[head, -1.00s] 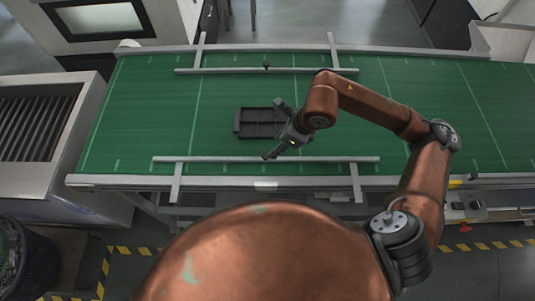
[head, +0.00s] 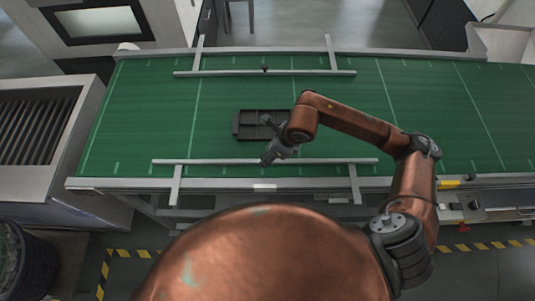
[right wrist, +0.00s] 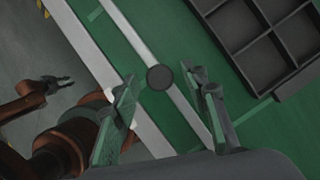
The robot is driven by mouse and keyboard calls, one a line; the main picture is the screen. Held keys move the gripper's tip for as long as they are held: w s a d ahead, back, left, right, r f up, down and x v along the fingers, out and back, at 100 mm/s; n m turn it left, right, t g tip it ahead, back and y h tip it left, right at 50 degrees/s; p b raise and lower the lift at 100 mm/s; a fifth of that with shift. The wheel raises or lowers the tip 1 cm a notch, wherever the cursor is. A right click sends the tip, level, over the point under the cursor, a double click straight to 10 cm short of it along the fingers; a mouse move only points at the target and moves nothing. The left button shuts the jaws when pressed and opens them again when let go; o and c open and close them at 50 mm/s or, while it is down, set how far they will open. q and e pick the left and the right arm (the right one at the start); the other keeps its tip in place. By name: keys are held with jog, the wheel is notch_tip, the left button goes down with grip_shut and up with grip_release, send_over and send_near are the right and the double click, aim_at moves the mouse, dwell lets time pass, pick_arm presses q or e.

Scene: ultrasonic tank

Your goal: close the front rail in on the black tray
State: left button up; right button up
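The front rail (head: 205,161) is a thin grey bar along the near side of the green belt. The black tray (head: 248,131), divided into compartments, lies beyond it with a strip of belt between them. My right gripper (head: 267,141) is over the rail and the tray's near side. In the right wrist view its open fingers (right wrist: 166,92) stand on either side of a dark round knob (right wrist: 160,77) on the rail (right wrist: 128,33), apart from it. The tray (right wrist: 262,62) shows there at upper right. My left gripper (right wrist: 62,82) shows small at left, fingers apart.
A back rail (head: 215,72) with a small dark knob runs along the belt's far side. The green belt (head: 435,110) is clear to the right. A grey metal unit (head: 75,85) stands at the left end.

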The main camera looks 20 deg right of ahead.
grip_shut()
dwell(0.4)
jog(key=shift+w+d+b, duration=0.15)
jog(key=shift+w+b, duration=0.15)
jog(key=shift+w, duration=0.1)
jog(key=w+b, duration=0.1)
jog(key=w, duration=0.1)
jog(key=w+d+b, duration=0.1)
jog(key=w, duration=0.1)
jog(key=w+b, duration=0.1)
jog(key=w, duration=0.1)
jog(key=shift+d+f, duration=0.2)
jog(key=shift+d, duration=0.15)
jog(key=shift+w+d+r+b, duration=0.1)
jog(key=shift+w+b, duration=0.2)
jog(key=shift+b, duration=0.05)
jog(key=shift+r, duration=0.2)
